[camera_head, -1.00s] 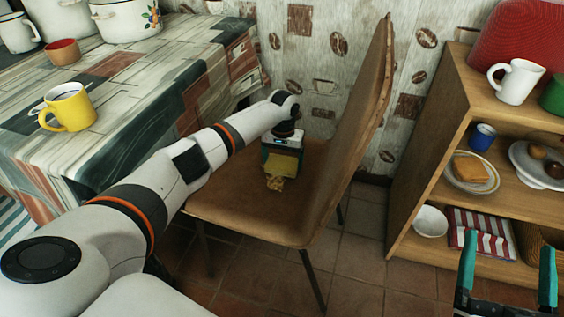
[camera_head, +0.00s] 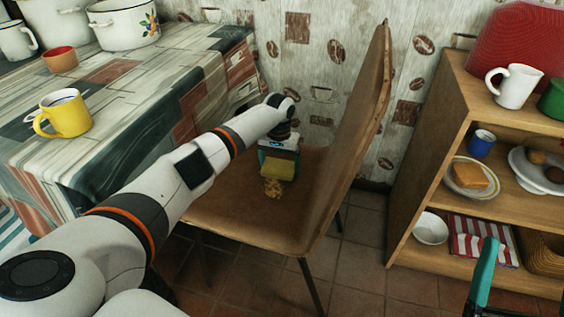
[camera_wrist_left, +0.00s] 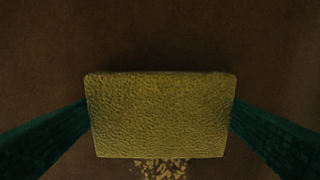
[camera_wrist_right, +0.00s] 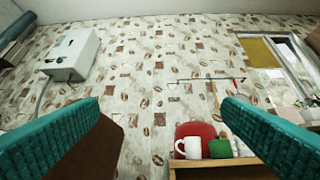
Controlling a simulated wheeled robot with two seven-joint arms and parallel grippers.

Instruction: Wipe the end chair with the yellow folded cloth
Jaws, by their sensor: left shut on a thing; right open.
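The brown end chair (camera_head: 240,215) stands between the table and the shelf, its tall back to the right. My left gripper (camera_head: 279,160) is over the seat, shut on the yellow folded cloth (camera_head: 279,168). In the left wrist view the cloth (camera_wrist_left: 160,115) fills the space between the teal fingers, low over the brown seat. A patch of pale crumbs (camera_head: 273,187) lies on the seat just in front of the cloth; part of it may be hidden under the cloth. My right gripper (camera_wrist_right: 165,125) is open and empty, facing the wall; one teal finger shows at the lower right in the head view.
The table (camera_head: 150,110) at left holds a yellow mug (camera_head: 68,115), a red bowl (camera_head: 60,60) and enamel pots (camera_head: 125,25). A wooden shelf (camera_head: 432,150) with dishes, a white mug (camera_head: 515,86) and a striped cloth (camera_head: 485,240) stands at right. The front of the seat is clear.

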